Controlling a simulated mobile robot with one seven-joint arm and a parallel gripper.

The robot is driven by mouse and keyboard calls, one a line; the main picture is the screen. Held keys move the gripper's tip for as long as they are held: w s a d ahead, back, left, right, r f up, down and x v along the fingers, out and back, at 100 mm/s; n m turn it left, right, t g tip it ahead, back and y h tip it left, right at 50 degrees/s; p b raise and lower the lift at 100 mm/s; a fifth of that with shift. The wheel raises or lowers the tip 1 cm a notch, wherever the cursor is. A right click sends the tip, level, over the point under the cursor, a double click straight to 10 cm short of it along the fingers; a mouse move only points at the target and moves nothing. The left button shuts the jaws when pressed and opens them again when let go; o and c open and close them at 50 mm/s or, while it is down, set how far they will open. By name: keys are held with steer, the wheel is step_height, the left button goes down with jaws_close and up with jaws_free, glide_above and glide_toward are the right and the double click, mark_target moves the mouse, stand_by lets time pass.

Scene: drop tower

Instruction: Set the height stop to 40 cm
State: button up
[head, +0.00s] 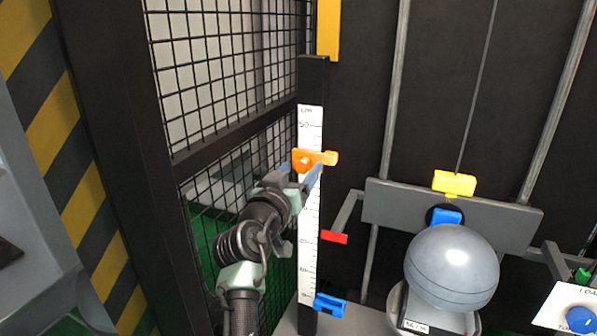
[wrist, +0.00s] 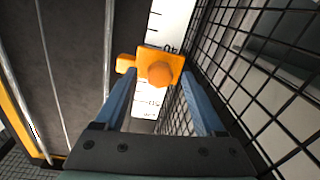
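The height stop is an orange clamp (head: 306,159) with a round knob, on the white cm scale (head: 309,228) near its upper end. In the head view it sits below the 50 mark. In the wrist view the scale appears upside down, and what looks like the 40 lies right beside the plate of the orange stop (wrist: 150,54). The exact reading is unclear because the stop covers part of the scale. My gripper (head: 301,173) is open. In the wrist view its blue fingers (wrist: 159,78) stand either side of the knob, with gaps visible; I see no contact.
Lower on the scale are a red pointer (head: 334,237) and a blue clamp (head: 330,306). A black mesh fence (head: 230,70) stands close on the left. To the right are a grey ball (head: 451,266), a yellow block (head: 454,183), guide rods and a panel with a blue knob (head: 580,319).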

steer(key=shift+s+f, duration=0.1)
steer(key=b+v, duration=0.1)
steer(key=v, duration=1.1)
steer(key=shift+s+a, duration=0.2)
steer(key=shift+s, duration=0.15)
